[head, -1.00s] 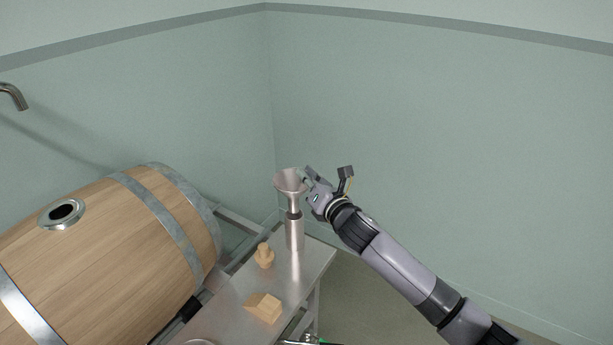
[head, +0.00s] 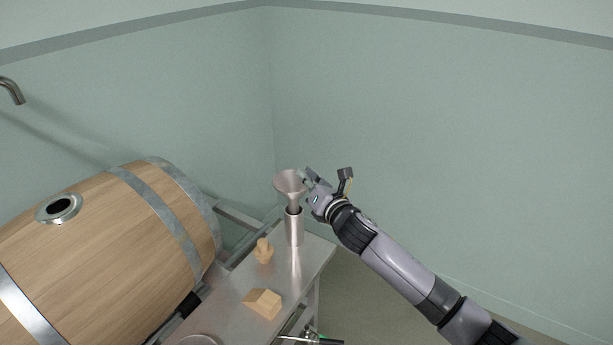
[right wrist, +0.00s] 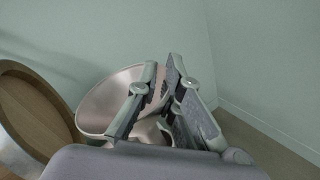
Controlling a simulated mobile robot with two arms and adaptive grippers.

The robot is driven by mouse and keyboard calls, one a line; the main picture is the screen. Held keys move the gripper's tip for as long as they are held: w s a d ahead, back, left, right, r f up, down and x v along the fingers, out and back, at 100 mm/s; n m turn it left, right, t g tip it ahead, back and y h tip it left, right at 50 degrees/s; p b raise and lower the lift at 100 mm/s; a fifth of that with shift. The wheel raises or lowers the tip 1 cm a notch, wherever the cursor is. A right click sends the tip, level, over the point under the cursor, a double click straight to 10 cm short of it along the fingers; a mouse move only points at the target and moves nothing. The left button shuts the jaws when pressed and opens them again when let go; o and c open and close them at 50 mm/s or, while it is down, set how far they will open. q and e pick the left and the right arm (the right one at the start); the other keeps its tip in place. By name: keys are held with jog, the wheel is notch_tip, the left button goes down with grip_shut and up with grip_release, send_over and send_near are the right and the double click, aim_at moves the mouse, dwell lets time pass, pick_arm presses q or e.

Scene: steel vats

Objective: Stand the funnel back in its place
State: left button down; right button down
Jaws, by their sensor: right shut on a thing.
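The steel funnel (head: 289,184) is upright, its wide cone up and its narrow stem down inside the top of the steel tube holder (head: 294,230), which stands at the table's far end. How deep the stem reaches is hidden. My right gripper (head: 307,181) is shut on the right side of the funnel's rim. In the right wrist view, the fingers (right wrist: 158,85) pinch the rim of the funnel (right wrist: 105,98), with one finger inside the cone. My left gripper is not in view.
The steel table (head: 232,306) carries a wooden bung (head: 263,251) and a wooden block (head: 263,303) nearer me. A wooden barrel (head: 110,235) lies left of the table, and a spout (head: 12,90) is on the left wall. Space right of the table is open.

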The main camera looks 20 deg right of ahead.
notch_tip(320, 180, down, 5)
jog(key=b, duration=0.3)
jog(key=shift+r, duration=0.2)
dwell(0.3)
jog(key=c, duration=1.7)
grip_release()
jog(key=shift+o, duration=0.2)
jog(key=s+d, duration=0.1)
jog(key=s, duration=1.1)
jog(key=shift+d+r, duration=0.3)
